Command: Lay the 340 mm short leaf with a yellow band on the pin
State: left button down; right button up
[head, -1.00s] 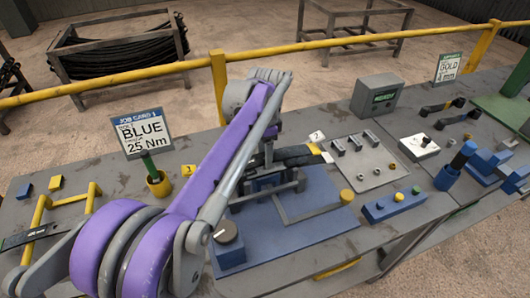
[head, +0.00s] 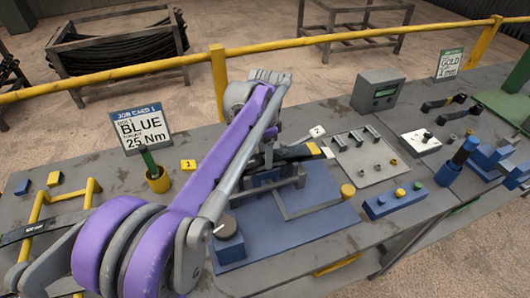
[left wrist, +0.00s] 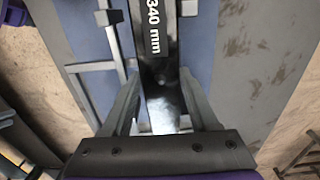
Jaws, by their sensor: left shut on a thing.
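The dark short leaf (head: 296,153) lies over the clamp-like fixture (head: 272,181) on the blue base plate (head: 318,224), with a yellow band at its right end. In the left wrist view the leaf (left wrist: 162,75) reads "340 mm" and runs between the fingers. My left gripper (left wrist: 161,100) is shut on it. In the head view my purple arm hides most of this gripper and the leaf's near part. I cannot make out the pin or whether the leaf touches the fixture. My right gripper is not in view.
Another dark leaf (head: 38,232) rests on a yellow rack (head: 91,191) at the left. A grey tray with pegs and nuts (head: 370,167) and a blue block with buttons (head: 394,200) stand to the right. A job card (head: 141,131) reads "BLUE 25 Nm".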

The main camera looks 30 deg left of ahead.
pick_arm(q)
jog(key=shift+f, duration=0.45)
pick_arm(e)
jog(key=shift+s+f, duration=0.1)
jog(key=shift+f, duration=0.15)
pick_arm(q)
grip_release()
dwell(0.3)
jog(key=shift+r+p, duration=1.7)
jog(key=shift+r, duration=1.85)
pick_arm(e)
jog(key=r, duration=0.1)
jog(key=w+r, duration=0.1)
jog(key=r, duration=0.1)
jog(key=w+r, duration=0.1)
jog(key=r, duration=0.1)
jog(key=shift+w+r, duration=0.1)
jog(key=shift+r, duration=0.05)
pick_arm(q)
jog(key=shift+s+f, duration=0.1)
